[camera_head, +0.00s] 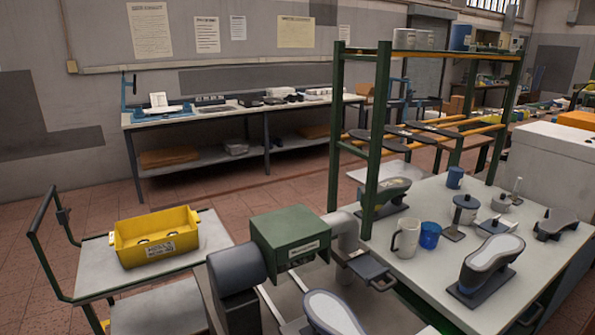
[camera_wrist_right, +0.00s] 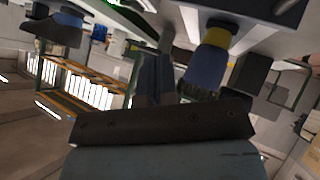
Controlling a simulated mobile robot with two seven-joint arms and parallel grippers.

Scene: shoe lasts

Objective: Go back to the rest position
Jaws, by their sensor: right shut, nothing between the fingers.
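My right gripper (camera_wrist_right: 163,124) shows in the right wrist view as a dark bar with screw heads across the lower middle, above a grey-blue body. It is shut with nothing held. Blue-grey upright shapes stand just beyond it, one with a yellow band (camera_wrist_right: 216,37); I cannot tell what they are or whether they touch it. Neither gripper can be made out in the head view, and my left gripper is not in view.
A table (camera_head: 425,262) at the right holds shoe lasts (camera_head: 491,262), a white mug (camera_head: 406,238) and a blue cup (camera_head: 430,236). A green rack (camera_head: 377,140) stands on its far-left side. A yellow crate (camera_head: 154,238) sits on a cart at left. Floor (camera_head: 270,200) is open before the back bench.

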